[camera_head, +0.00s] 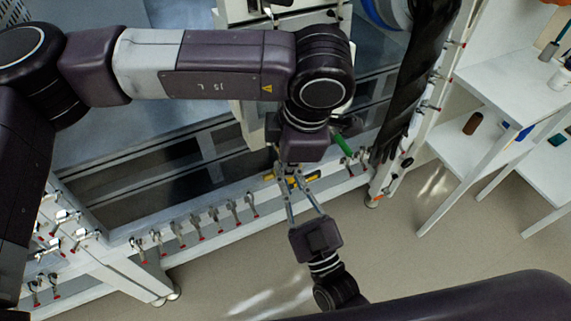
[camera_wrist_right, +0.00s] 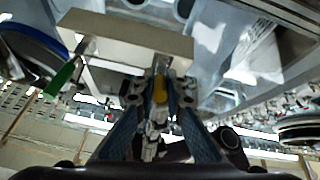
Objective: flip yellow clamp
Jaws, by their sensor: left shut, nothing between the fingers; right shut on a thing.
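The yellow clamp (camera_head: 268,177) is on the front rail of the glovebox, partly covered by fingers in the head view. In the right wrist view the yellow clamp (camera_wrist_right: 160,88) stands between the fingertips. My right gripper (camera_head: 292,186) reaches up from below and is shut on the yellow clamp; its fingers also show in the right wrist view (camera_wrist_right: 160,100). My left gripper (camera_head: 288,169) points down just above the same spot, shut and empty, close to the right fingertips. Whether the two grippers touch cannot be told.
A green-handled clamp (camera_head: 343,144) is on the rail just to the right. Several metal clamps with red tips (camera_head: 213,214) line the rail to the left. White shelves (camera_head: 478,136) stand at the right. The floor (camera_head: 420,265) in front is clear.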

